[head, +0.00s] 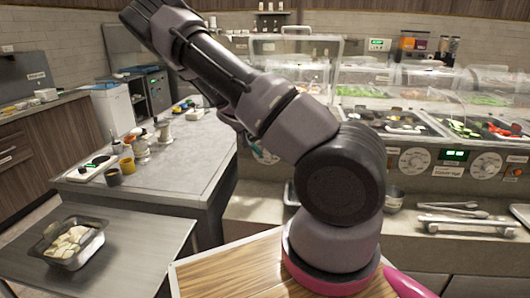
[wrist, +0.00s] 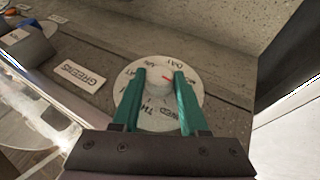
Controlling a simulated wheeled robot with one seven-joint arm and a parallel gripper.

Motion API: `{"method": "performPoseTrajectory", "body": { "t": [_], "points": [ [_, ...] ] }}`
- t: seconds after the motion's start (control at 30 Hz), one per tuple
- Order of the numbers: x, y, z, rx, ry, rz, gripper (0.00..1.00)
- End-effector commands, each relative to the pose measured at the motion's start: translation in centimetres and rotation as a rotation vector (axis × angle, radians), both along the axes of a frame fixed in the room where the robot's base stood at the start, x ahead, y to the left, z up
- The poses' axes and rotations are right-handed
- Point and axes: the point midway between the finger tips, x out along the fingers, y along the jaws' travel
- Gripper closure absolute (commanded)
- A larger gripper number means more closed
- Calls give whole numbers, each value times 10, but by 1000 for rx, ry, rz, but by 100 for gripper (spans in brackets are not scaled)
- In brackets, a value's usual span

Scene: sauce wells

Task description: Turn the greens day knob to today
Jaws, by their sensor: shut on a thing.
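In the wrist view, the greens day knob (wrist: 158,88) is a pale round knob in the middle of a white dial (wrist: 152,121) lettered with days. A red pointer mark shows near the top of the knob, to its right, close to the letters "DAY". My gripper (wrist: 160,76) has its two green fingers on either side of the knob, shut on it. The fingers cover part of the lettering, so I cannot read the full day. A "GREENS" label (wrist: 82,77) lies left of the dial. In the head view, my arm hides my gripper and the knob.
In the head view, the counter front carries other dials (head: 415,160) and a lit green display (head: 455,154). Tongs (head: 455,222) lie on the ledge at right. A food tub (head: 70,243) stands on the left table. Glass covers (head: 400,75) shield the wells.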

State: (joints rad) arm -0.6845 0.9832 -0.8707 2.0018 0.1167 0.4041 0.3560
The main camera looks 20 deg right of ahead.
Motion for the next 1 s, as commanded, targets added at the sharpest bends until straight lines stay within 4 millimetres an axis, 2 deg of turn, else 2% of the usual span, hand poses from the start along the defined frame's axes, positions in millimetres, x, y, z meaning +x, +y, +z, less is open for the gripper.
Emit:
{"method": "performPoseTrajectory", "body": {
  "t": [0.3, 0.83, 0.87, 0.9, 1.0],
  "points": [
    [1, 1, -1, -95, 64, 0, 100],
    [0, 1, -2, -109, 76, -3, 100],
    [0, 1, -2, -109, 76, -3, 45],
    [0, 1, -2, -109, 76, -3, 30],
    [0, 1, -2, -109, 75, -2, 27]
  ]
}}
